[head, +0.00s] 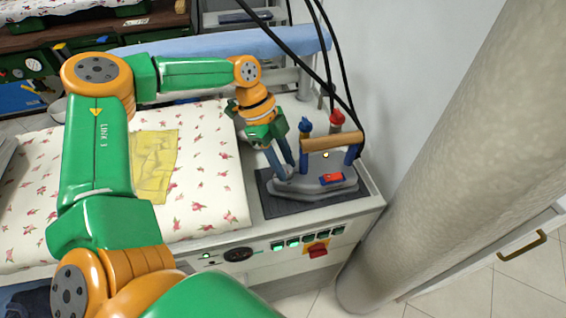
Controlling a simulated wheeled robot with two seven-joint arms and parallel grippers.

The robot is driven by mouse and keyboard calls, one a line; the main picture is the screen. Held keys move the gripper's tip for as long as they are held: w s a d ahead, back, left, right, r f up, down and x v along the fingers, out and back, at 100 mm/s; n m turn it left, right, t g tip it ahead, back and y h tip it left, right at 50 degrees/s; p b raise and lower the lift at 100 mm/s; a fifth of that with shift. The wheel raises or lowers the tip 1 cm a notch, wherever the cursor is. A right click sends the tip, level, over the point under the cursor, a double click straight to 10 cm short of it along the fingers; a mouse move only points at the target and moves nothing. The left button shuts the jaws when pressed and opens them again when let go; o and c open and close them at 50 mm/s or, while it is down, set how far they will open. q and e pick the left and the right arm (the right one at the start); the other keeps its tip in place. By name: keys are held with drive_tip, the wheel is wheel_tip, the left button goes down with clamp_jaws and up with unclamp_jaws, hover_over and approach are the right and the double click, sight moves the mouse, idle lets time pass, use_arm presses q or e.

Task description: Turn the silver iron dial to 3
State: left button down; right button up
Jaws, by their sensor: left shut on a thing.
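The silver iron (318,188) stands on a dark rest pad (312,204) at the right end of the ironing table. It has a wooden handle (328,142), blue posts, and a blue and a red fitting on top. A red label piece (331,179) shows on its body. My left gripper (283,172) points down at the iron's left end, its fingers shut on a small part there. That part is hidden between the fingers, so I cannot read the dial or its number. My right gripper is out of view.
A floral padded board (205,200) with a folded yellow cloth (153,165) fills the table's left. Black cables (340,60) hang behind the iron. A control panel with a red switch (317,249) is on the front. A thick grey column (440,150) stands at right.

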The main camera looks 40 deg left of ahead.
use_arm(q)
drive_tip(key=shift+s+f, duration=0.1)
drive_tip(key=c, duration=0.5)
unclamp_jaws()
drive_tip(key=v, duration=0.7)
